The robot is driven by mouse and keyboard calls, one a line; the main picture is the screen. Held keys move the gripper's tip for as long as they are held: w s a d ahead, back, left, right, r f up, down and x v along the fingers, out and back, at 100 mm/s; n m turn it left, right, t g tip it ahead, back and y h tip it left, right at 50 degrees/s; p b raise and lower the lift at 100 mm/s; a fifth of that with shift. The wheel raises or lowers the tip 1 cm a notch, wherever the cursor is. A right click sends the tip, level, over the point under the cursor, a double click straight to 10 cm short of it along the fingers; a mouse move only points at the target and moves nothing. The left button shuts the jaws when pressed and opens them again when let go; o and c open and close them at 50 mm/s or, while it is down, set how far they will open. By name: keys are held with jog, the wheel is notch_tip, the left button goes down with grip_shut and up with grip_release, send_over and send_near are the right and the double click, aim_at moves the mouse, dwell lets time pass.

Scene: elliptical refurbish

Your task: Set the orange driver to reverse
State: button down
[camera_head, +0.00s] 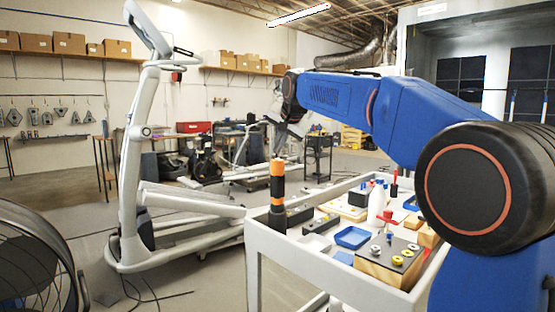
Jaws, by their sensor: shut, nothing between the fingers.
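The orange driver (277,187) stands upright at the left corner of the white cart. It has orange and black bands and a dark lower part. Its direction switch is too small to make out, so its setting cannot be told. My blue arm (335,94) reaches from the right over the cart toward the upper middle and ends in view at a dark joint (290,86). I cannot make out my gripper or its fingers beyond that joint. No contact between my arm and the driver shows.
The white cart (262,238) carries a blue tray (352,237), a white bottle (376,203), a wooden block with knobs (388,262) and other small parts. A grey elliptical machine (130,165) stands left. A fan-like wheel (32,265) is at lower left. Open floor lies between.

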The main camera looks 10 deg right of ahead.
jog(key=shift+r, duration=0.15)
jog(key=shift+r, duration=2.9)
jog(key=s+d+f+n+g, duration=0.2)
jog(key=s+d+f+n, duration=0.1)
jog(key=s+f, duration=1.8)
jog(key=s+d+f+n+g+h, duration=0.1)
jog(key=s+d+f+n, duration=0.3)
jog(key=s+f, duration=1.6)
jog(key=s+g, duration=0.1)
jog(key=s, duration=0.7)
jog(key=shift+s+f+n, duration=0.4)
